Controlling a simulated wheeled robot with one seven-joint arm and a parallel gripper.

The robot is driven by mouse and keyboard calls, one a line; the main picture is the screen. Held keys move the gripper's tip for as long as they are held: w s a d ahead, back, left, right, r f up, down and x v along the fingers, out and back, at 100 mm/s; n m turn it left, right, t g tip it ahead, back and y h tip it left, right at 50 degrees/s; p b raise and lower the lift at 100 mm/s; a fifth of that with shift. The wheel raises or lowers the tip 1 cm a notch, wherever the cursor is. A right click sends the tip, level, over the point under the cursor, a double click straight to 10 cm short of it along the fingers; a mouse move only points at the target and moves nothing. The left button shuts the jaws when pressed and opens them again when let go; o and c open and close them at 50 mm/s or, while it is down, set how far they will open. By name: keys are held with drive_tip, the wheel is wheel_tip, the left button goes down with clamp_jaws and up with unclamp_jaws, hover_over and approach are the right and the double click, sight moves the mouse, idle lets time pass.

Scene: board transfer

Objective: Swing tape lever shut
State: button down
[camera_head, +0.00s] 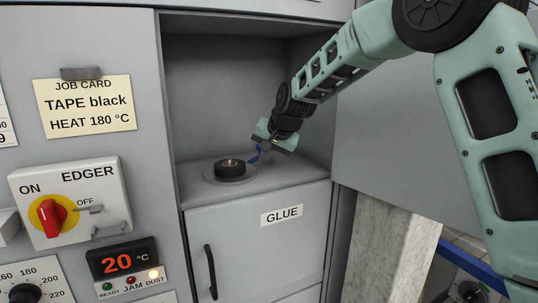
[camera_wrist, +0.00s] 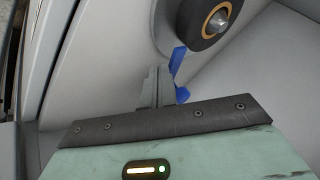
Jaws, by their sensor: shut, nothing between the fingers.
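The tape lever (camera_head: 254,156) is a small blue part beside the black tape roll (camera_head: 229,167), which sits on a grey disc in the recess. In the wrist view, the blue lever (camera_wrist: 180,72) is just right of my fingers, between them and the tape roll (camera_wrist: 207,22). My gripper (camera_wrist: 157,84) is shut and empty, its grey fingers next to the lever; I cannot tell if they touch it. In the head view my gripper (camera_head: 262,150) reaches into the recess from the upper right and hides part of the lever.
The recess has a back wall and side walls close around my arm; its shelf (camera_head: 298,176) is clear right of the roll. Below is the GLUE door (camera_head: 255,245) with a black handle. The EDGER switch panel (camera_head: 70,200) and job card (camera_head: 87,105), reading TAPE black, are left.

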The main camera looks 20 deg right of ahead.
sight(253, 159)
drive_tip(key=shift+w+a+r+m+h+p, duration=0.1)
drive_tip(key=shift+w+a+m+h+p, duration=0.15)
drive_tip(key=shift+a+m+p, duration=0.2)
drive_tip(key=shift+w+a+r+m+h+p, duration=0.1)
drive_tip(key=shift+a+m+h+p, duration=0.2)
drive_tip(key=shift+a+m+h, duration=0.1)
drive_tip(key=shift+w+a+f+m+h+p, duration=0.1)
drive_tip(key=shift+w+a+m+h+p, duration=0.25)
drive_tip(key=shift+m, duration=0.3)
drive_tip(key=shift+w+a+f+m+h+p, duration=0.1)
drive_tip(key=shift+w+a+m+h+p, duration=0.15)
drive_tip(key=shift+w+m+h, duration=0.25)
drive_tip(key=shift+w+a, duration=0.4)
drive_tip(key=shift+w, duration=0.25)
drive_tip(key=shift+a+r, duration=0.1)
